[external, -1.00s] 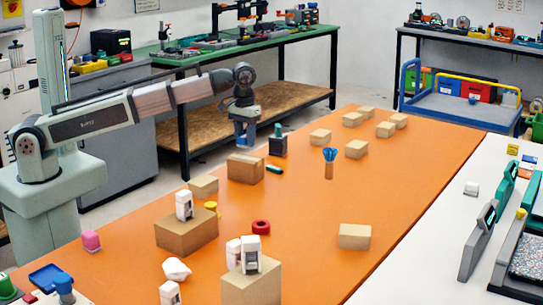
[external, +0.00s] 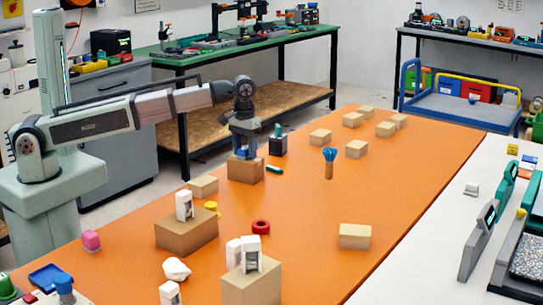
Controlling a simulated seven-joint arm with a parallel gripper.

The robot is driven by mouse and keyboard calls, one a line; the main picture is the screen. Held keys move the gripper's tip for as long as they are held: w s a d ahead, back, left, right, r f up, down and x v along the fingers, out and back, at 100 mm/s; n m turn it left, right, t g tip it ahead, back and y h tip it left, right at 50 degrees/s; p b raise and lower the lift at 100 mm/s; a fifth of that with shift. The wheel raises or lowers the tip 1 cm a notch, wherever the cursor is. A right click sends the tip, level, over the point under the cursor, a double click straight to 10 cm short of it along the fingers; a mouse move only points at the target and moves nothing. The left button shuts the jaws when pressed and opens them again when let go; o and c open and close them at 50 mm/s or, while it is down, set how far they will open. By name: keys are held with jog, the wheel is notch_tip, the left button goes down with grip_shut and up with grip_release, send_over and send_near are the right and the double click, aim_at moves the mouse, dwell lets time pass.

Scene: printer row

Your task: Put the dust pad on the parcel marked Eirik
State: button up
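My gripper (external: 243,154), with blue fingers, points down at the top of a brown parcel (external: 246,172) near the table's left edge. A small pale patch shows between or behind the fingers; I cannot tell whether it is held or lies on the parcel. Other parcels are a large brown box (external: 187,238) and a tan box (external: 250,287), both bearing white devices, and a low tan box (external: 202,187). No name is readable, so I cannot tell which is Eirik's.
A dark canister (external: 278,145) and green marker (external: 274,170) are close right of my gripper.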

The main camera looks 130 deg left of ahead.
aim_at(245, 148)
jog(key=shift+o, duration=0.5)
notch_tip(245, 148, up, 12)
jog(key=shift+r, duration=0.15)
dwell(0.3)
dwell(0.5)
